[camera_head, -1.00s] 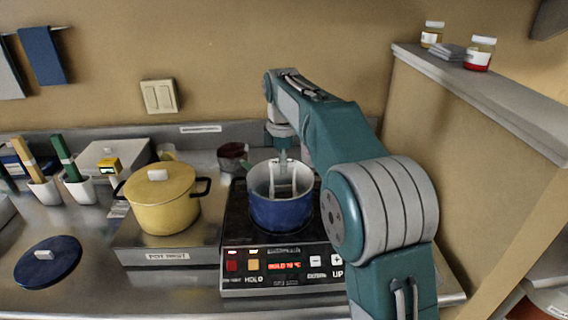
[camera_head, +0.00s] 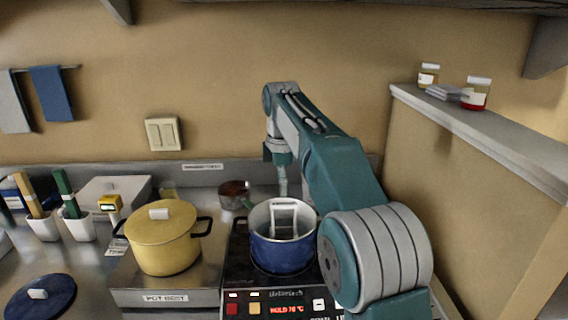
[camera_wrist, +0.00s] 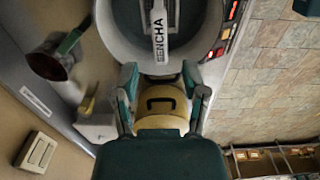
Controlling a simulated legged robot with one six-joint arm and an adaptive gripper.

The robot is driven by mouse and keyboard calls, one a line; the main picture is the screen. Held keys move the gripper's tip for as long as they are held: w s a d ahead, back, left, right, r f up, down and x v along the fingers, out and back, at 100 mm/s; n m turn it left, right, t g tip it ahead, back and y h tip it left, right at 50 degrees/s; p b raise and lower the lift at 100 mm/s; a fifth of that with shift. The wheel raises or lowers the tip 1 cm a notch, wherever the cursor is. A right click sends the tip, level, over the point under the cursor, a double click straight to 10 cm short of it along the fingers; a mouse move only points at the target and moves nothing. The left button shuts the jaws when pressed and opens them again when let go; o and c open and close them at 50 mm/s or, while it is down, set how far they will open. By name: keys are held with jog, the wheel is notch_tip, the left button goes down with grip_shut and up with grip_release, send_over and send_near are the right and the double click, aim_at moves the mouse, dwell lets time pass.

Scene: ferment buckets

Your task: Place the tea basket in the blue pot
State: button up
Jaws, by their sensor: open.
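The blue pot (camera_head: 283,252) stands on the hot plate, and its pale inside shows in the wrist view (camera_wrist: 120,40). The tea basket's pale frame-shaped handle (camera_head: 285,218) stands up inside the pot. Its label, reading SENCHA, shows in the wrist view (camera_wrist: 159,32). The basket's lower part is hidden by the pot wall. My gripper (camera_wrist: 160,72) is open and empty, with its two fingers apart just outside the pot's rim. In the head view, my gripper (camera_head: 283,188) is at the back of the pot, apart from the handle.
A yellow lidded pot (camera_head: 163,238) stands left of the blue pot. A dark red pan (camera_head: 234,195) sits behind, near the wall. The hot plate (camera_head: 238,275) bears the blue pot. A blue lid (camera_head: 40,297) lies at front left. A raised ledge (camera_head: 490,125) borders the right.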

notch_tip(320, 180, up, 6)
dwell(0.5)
jog(key=s+d+r+m+t, duration=0.1)
jog(key=s+d+m+t, duration=0.1)
jog(key=s+d+m, duration=0.45)
jog(key=s+d+m+t, duration=0.1)
jog(key=s+d+m, duration=0.15)
jog(key=s, duration=0.65)
jog(key=s+d+f+m+t, duration=0.2)
jog(key=s+f+m, duration=0.7)
jog(key=s+f, duration=0.5)
jog(key=s+d, duration=0.1)
jog(key=s, duration=0.2)
jog(key=shift+s+f+t, duration=0.15)
jog(key=shift+f+t, duration=0.1)
jog(key=shift+t, duration=0.05)
